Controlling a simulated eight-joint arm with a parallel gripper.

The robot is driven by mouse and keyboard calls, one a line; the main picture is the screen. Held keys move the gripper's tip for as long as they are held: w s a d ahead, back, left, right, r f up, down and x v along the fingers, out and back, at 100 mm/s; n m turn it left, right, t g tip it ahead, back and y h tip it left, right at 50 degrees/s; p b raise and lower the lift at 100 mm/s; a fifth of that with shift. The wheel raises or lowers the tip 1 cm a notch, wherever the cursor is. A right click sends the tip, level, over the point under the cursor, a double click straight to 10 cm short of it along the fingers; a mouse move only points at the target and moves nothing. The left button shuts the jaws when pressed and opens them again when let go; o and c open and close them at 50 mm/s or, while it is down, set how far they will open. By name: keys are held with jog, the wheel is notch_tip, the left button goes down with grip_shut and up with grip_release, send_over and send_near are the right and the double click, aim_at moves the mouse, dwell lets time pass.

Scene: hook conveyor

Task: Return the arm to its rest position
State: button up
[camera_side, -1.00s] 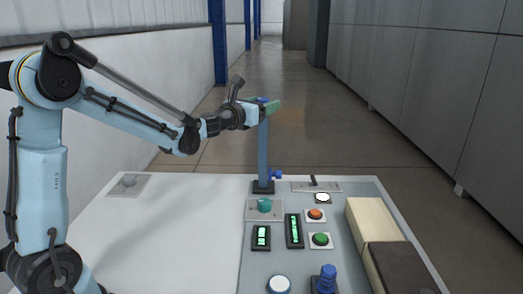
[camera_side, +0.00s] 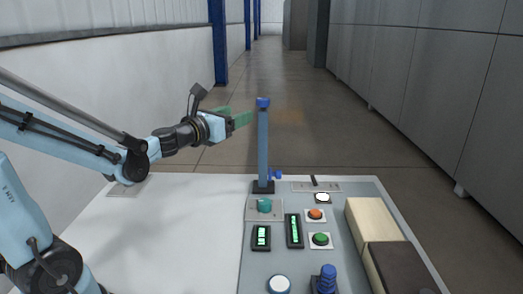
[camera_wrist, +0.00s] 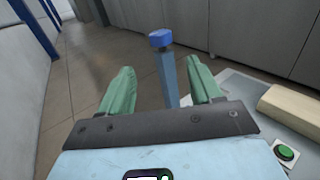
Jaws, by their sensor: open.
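My gripper (camera_side: 238,117) is in the air at the left of the blue post (camera_side: 263,150) in the side view. Its green fingers are spread apart, with nothing between them. The post stands upright on a dark base on the grey panel and has a darker blue cap. In the wrist view my gripper (camera_wrist: 160,92) shows both green fingers wide apart. The post (camera_wrist: 168,78) shows between and beyond them, apart from the fingers.
The grey panel (camera_side: 258,275) holds a teal knob (camera_side: 265,205), orange (camera_side: 316,213) and green (camera_side: 320,239) buttons, two green displays, a white button (camera_side: 279,285) and a ribbed blue part (camera_side: 327,279). Cream (camera_side: 370,220) and dark (camera_side: 405,268) blocks lie at right. The white tabletop (camera_side: 170,235) is clear.

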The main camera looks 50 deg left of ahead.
dwell(0.3)
jog(key=s+d+f+m+g+h, duration=0.2)
jog(key=d+m+h, duration=0.1)
jog(key=d+m, duration=0.55)
jog(key=s+d+f+m+g+h, duration=0.2)
jog(key=d+m+h, duration=0.25)
jog(key=m, duration=0.75)
jog(key=s+f+m+g+y, duration=0.2)
jog(key=s+f+m+g, duration=0.1)
jog(key=m, duration=0.5)
jog(key=s+f+m+g+y, duration=0.2)
jog(key=s+f+m+g, duration=0.1)
jog(key=s+m, duration=0.5)
jog(key=shift+a+f+m+g, duration=0.15)
jog(key=shift+f+m+g, duration=0.25)
jog(key=shift+f+m, duration=0.45)
